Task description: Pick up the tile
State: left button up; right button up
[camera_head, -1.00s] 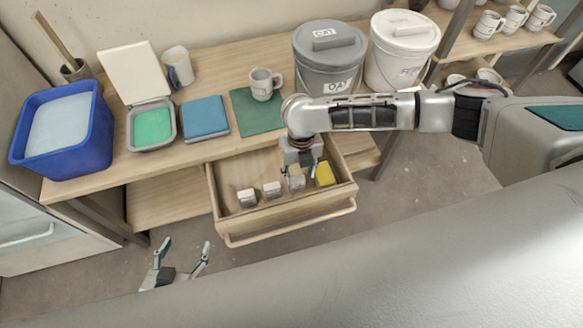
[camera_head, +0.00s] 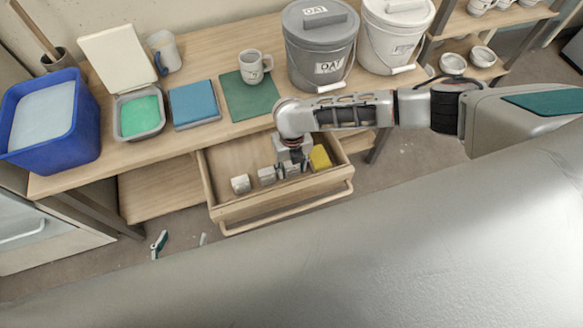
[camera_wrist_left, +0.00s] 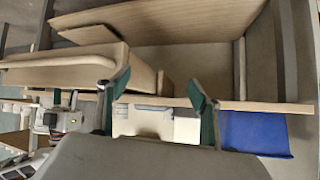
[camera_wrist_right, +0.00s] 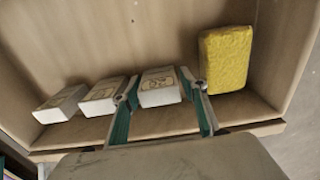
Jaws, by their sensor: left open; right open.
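Three small pale blocks with stamped faces, the tiles, stand in a row in the open drawer: the left tile (camera_wrist_right: 60,104), the middle tile (camera_wrist_right: 103,95) and the right tile (camera_wrist_right: 159,86). In the head view the left tile (camera_head: 240,184) and middle tile (camera_head: 266,177) show clearly; the right one is partly hidden by my right gripper (camera_head: 290,165). In the right wrist view my right gripper (camera_wrist_right: 161,98) is open, with its fingers on either side of the right tile. Contact cannot be told. My left gripper (camera_head: 181,240) is open and empty, low in front of the bench.
A yellow sponge (camera_wrist_right: 226,58) stands close right of the right tile. The drawer (camera_head: 228,212) has raised walls around them. On the bench are a mug (camera_head: 254,66), a green mat (camera_head: 240,101), a blue slab (camera_head: 194,104), a blue tub (camera_head: 85,140) and grey bucket (camera_head: 312,55).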

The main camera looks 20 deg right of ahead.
jog(key=c, duration=1)
jog(key=shift+r, duration=0.1)
